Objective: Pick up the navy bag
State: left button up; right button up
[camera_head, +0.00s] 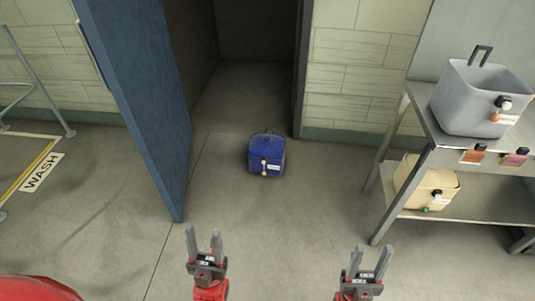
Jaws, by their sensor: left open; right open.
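The navy bag (265,153) sits upright on the floor in the middle of the view, in front of a dark doorway. It is dark blue and boxy, with a loop handle on top and a white label and small tags on its front. My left gripper (203,238) is open and empty, below and left of the bag in the picture. My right gripper (369,258) is open and empty, below and right of the bag. Both are apart from it.
A blue door (140,90) stands open left of the bag. A metal shelf (480,205) at the right holds a grey bag (470,105) on top and a cream bag (412,186) below. A metal rail (42,85) stands at the far left. The floor around the bag is clear.

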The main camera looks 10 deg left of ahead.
aim_at(271, 149)
jog(key=i+j, duration=0.15)
jog(key=i, duration=0.4)
jog(key=i+j, duration=0.2)
jog(key=i, duration=0.35)
jog(key=i+j, duration=0.15)
jog(key=i, duration=0.45)
jog(key=i+j, duration=0.2)
jog(key=i, duration=0.35)
jog(key=i+j, duration=0.15)
jog(key=i, duration=0.4)
